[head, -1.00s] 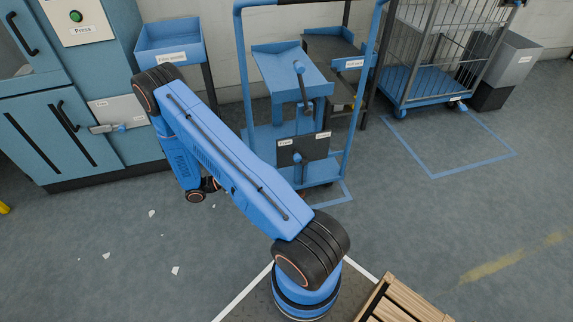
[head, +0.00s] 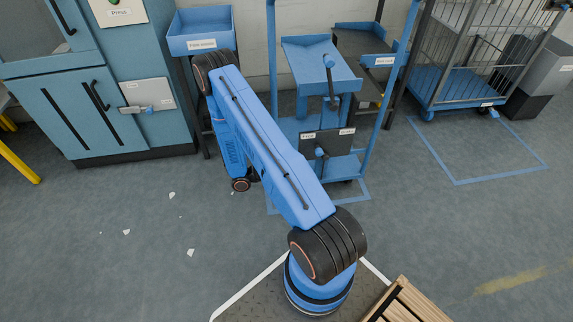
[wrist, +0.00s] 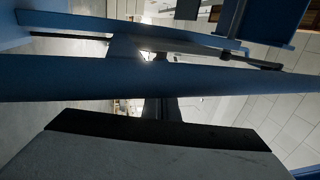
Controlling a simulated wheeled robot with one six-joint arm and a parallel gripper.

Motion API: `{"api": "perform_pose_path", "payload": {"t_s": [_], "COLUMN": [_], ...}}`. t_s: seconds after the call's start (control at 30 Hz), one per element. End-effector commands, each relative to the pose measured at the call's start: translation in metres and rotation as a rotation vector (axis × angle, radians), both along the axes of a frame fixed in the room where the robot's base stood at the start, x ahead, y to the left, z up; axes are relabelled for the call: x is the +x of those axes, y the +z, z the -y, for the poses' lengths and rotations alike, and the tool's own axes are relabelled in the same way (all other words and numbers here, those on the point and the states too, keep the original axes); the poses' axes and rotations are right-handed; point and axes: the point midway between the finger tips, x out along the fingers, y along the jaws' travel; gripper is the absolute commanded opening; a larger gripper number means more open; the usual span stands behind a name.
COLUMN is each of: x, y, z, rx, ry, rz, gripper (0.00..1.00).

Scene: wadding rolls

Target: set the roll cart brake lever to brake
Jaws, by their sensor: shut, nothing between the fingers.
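The blue roll cart (head: 367,130) stands behind my arm in the head view. Low on its front is a dark plate (head: 335,140) with a small label at each upper corner, too small to read surely. A lever with a blue knob (head: 320,152) sits on this plate, its knob nearer the left label. A second black rod with a blue knob (head: 328,62) stands upright above it. My gripper shows in the wrist view (wrist: 160,108) as a dark, shut, empty shape, with blue bars crossing beyond it. In the head view my arm hides it, left of the lever plate.
A blue tray stand (head: 205,45) is at the back left, beside a blue cabinet (head: 60,120). A wire cage cart (head: 455,60) stands at the back right. A wooden pallet (head: 405,305) lies at the lower right. The floor between is mostly clear.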

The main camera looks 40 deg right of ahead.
Motion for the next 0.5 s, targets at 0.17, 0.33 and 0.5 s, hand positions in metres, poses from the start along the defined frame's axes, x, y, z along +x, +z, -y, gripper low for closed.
{"api": "perform_pose_path", "payload": {"t_s": [0.17, 0.33, 0.5], "x": [-0.014, -0.021, -0.022], "y": [0.008, 0.012, 0.013], "z": [0.021, 0.033, 0.036], "rx": [0.0, 0.0, 0.0], "ry": [-0.002, -0.001, 0.001], "rz": [0.0, 0.0, 0.0], "gripper": [0.0, 0.0, 0.0]}}
